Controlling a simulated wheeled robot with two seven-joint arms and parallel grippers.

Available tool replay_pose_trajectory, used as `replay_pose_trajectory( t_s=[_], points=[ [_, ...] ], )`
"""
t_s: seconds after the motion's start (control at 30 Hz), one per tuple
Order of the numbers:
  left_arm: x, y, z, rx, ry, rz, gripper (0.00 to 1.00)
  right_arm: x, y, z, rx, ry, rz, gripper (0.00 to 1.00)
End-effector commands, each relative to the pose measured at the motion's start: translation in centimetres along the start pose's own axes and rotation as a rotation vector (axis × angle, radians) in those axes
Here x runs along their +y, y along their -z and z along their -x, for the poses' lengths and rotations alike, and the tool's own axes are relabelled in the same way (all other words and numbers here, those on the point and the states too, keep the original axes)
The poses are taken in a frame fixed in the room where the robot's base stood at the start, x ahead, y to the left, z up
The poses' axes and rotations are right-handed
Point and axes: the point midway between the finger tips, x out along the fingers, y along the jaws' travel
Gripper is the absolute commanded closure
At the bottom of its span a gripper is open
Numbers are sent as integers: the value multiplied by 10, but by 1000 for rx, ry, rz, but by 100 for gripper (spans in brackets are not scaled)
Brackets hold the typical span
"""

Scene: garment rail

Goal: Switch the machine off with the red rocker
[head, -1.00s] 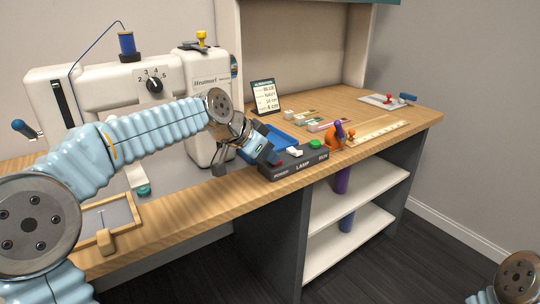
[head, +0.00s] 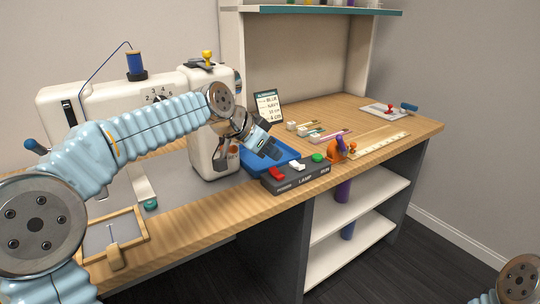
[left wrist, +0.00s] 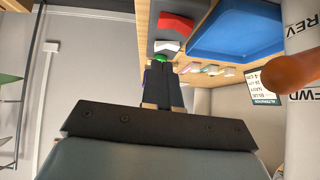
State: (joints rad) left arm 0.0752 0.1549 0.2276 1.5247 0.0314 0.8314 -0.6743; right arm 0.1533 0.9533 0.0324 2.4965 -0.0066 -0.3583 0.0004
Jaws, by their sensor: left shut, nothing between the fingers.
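The red rocker (head: 276,173) is at the left end of a dark switch panel (head: 290,181), by a small label too blurred to read. It also shows in the left wrist view (left wrist: 176,23). I cannot tell which end is pressed down. A white rocker (head: 297,164) and a green button (head: 318,157) sit to its right. The sewing machine (head: 206,158) stands behind, to the left. My left gripper (head: 264,128) is above and behind the panel, apart from the red rocker. Its fingers (left wrist: 161,86) are shut and empty. My right gripper is not in view.
A blue tray (head: 262,163) lies behind the panel. An orange holder (head: 337,150) stands just right of it. A ruler (head: 383,143) and a small card (head: 268,106) are farther back. A wood-framed tray (head: 140,220) is at the left front.

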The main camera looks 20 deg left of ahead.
Motion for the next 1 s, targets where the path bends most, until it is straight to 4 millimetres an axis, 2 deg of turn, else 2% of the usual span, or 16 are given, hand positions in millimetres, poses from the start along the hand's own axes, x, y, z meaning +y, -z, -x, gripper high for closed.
replay_pose_trajectory(
  t_s=[0.03,0.2,0.4,0.6,1.0],
  points=[
    [-1,-2,13,4,7,1,100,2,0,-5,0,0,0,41],
    [4,-3,51,2,3,1,100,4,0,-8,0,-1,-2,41],
    [7,-4,83,0,0,1,100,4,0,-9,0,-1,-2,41],
    [8,-4,94,-1,-2,2,100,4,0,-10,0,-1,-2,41],
    [8,-4,94,-2,-3,2,100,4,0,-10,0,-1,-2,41]
  ],
)
